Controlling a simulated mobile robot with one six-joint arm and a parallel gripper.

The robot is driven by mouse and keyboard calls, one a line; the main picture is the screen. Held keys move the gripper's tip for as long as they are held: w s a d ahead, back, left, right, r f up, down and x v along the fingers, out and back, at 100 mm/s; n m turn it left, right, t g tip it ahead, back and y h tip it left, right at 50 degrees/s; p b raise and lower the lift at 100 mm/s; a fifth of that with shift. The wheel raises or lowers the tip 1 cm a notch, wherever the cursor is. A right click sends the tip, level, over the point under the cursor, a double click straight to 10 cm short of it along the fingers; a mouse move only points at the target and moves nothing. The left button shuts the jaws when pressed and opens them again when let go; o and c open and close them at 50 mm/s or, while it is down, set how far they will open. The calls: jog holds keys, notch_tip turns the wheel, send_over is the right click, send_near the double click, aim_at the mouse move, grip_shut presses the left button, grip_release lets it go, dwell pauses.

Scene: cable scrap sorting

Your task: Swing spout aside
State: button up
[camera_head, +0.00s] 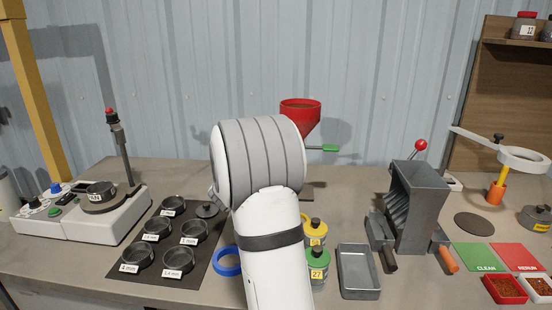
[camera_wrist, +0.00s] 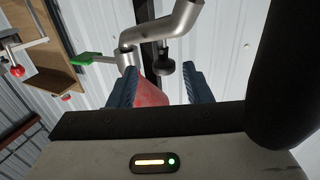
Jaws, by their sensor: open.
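The spout (camera_wrist: 172,28) is a bent grey metal tube in the upper middle of the wrist view. A black knob (camera_wrist: 163,67) hangs at its lower side, in line with the gap between my fingertips. My gripper (camera_wrist: 160,82) is open, with one blue-grey finger on each side of that gap. I cannot tell whether the fingers reach around the knob. A red hopper (camera_wrist: 152,92) shows between the fingers, and again in the head view (camera_head: 301,116). Its green handle (camera_head: 330,148) sticks out to the right. In the head view my arm hides the gripper and the spout.
Labelled sieves (camera_head: 179,258) on a dark mat and a white shaker (camera_head: 85,220) stand left. A grey tray (camera_head: 358,272), numbered jars (camera_head: 317,263) and a grey splitter (camera_head: 415,205) stand in front and right of the hopper. A corrugated wall is close behind.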

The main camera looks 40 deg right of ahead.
jog(key=v, duration=0.4)
jog(key=shift+w+a, duration=0.2)
jog(key=shift+s+d, duration=0.1)
jog(key=shift+c, duration=0.4)
